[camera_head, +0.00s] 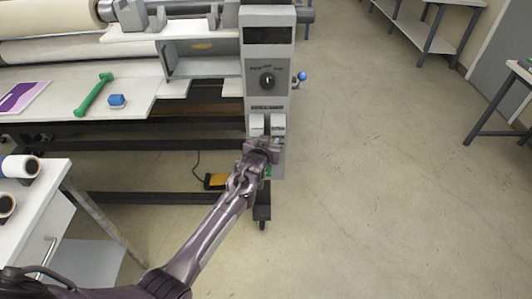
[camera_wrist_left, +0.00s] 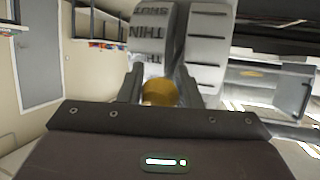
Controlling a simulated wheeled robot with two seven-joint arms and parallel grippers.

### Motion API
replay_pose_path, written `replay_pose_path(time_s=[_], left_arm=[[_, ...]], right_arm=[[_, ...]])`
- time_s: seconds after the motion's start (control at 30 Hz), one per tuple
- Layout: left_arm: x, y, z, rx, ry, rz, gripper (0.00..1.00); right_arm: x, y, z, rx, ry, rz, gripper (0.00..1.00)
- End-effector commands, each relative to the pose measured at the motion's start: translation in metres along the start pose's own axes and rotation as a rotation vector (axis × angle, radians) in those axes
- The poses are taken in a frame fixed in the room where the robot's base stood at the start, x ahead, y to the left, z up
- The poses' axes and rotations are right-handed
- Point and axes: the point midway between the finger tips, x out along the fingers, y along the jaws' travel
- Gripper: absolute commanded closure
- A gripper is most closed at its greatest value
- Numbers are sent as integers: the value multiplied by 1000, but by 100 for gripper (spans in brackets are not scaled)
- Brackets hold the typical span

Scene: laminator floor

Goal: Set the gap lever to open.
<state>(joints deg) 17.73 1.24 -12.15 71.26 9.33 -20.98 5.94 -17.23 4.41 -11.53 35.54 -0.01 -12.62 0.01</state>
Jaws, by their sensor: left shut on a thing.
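The laminator's end panel (camera_head: 268,95) stands at the top middle of the head view. Low on it are two light scale plates, a left one (camera_head: 257,124) and a right one (camera_head: 278,125). In the left wrist view one plate (camera_wrist_left: 150,38) reads SHUT and THIN, upside down; the other plate (camera_wrist_left: 208,42) bears dark marks. My left gripper (camera_head: 260,150) is at the panel just below the plates. Its fingers are around the yellow ball knob (camera_wrist_left: 160,93) of the gap lever. The lever's shaft and exact setting are hidden. My right gripper is out of view.
A dial (camera_head: 267,80) and a blue-knobbed crank (camera_head: 302,76) are above my gripper on the panel. A green tool (camera_head: 94,95) and a blue block (camera_head: 117,100) lie on the machine's table. The floor (camera_head: 390,190) at right is clear.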

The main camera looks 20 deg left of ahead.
Motion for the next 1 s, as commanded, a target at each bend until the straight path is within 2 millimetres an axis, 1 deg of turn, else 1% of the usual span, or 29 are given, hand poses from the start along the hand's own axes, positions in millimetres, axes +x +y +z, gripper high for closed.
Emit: replay_pose_path(time_s=[0.03,0.2,0.3,0.53,1.0], left_arm=[[3,2,-17,2,22,6,100],[7,0,-33,1,26,4,100],[8,-1,-38,1,25,3,100],[11,-3,-46,1,24,2,100],[12,-4,-46,0,21,1,100]], right_arm=[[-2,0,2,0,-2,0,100],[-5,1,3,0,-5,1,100],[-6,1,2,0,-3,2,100],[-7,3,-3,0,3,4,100],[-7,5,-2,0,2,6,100]])
